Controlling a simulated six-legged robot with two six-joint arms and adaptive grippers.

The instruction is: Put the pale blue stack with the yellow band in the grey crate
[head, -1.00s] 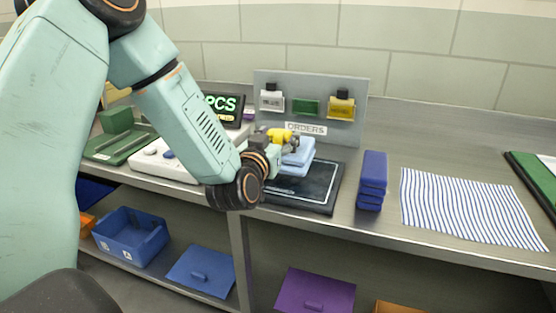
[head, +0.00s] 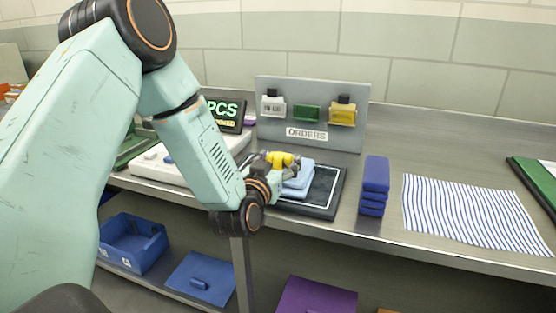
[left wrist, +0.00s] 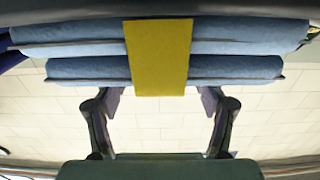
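The pale blue stack (head: 301,178), two folded layers, is over the black board (head: 322,212) on the counter. I cannot tell whether it touches the board. In the left wrist view the pale blue stack (left wrist: 220,68) has a yellow band (left wrist: 158,58) around its middle. My left gripper (head: 277,165) is at the stack, fingers apart on either side of the band; its fingertips (left wrist: 158,98) are hidden behind the stack. It appears closed on the stack, which moves with it. My right gripper is out of view. No grey crate shows.
A dark blue stack (head: 375,186) stands right of the board, beside a striped cloth (head: 470,212). An upright grey orders panel (head: 307,133) stands behind. A blue crate (head: 128,256) and blue and purple lids (head: 316,297) are on the lower shelf.

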